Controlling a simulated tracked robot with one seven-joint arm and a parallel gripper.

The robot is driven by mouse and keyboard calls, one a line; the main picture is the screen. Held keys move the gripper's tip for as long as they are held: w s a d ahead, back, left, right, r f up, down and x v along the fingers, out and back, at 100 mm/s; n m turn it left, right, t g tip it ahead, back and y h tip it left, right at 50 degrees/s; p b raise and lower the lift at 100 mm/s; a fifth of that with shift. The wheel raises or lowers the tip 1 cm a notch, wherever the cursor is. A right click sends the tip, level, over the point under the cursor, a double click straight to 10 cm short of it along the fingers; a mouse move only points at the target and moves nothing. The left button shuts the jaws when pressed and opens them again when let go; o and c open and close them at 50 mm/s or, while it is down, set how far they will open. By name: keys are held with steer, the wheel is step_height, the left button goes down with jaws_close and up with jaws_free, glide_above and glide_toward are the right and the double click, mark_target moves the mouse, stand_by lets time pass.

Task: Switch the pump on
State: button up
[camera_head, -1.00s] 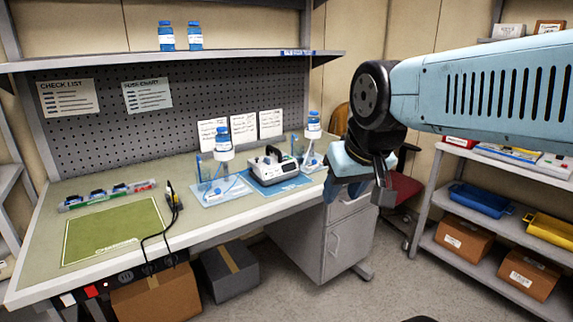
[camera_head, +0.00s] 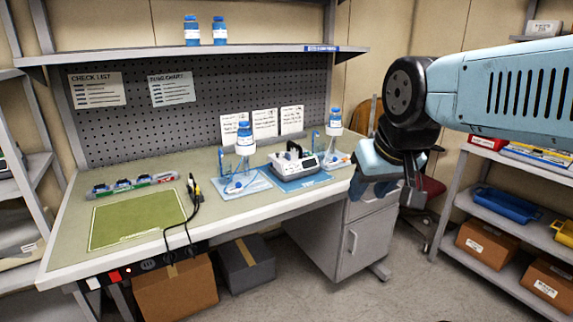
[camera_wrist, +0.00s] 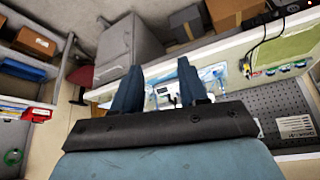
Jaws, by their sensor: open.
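The pump (camera_head: 296,164) is a white and grey box with a black handle on top and a small display on its front. It sits on a blue mat (camera_head: 313,181) near the right end of the workbench. My gripper (camera_head: 385,192) is in front of the bench's right end, to the right of the pump and apart from it. In the wrist view, my gripper (camera_wrist: 156,85) has its two blue fingers spread with nothing held. The pump (camera_wrist: 165,97) shows partly between the fingers there. Its power switch is too small to make out.
Bottle stands (camera_head: 244,150) and (camera_head: 334,130) flank the pump closely. A green mat (camera_head: 135,218) and black cables (camera_head: 193,200) lie on the bench's left part. A cabinet (camera_head: 352,240) stands below. A shelf rack (camera_head: 490,215) with bins and boxes is at the right.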

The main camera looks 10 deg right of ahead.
jaws_close()
stand_by(1.5)
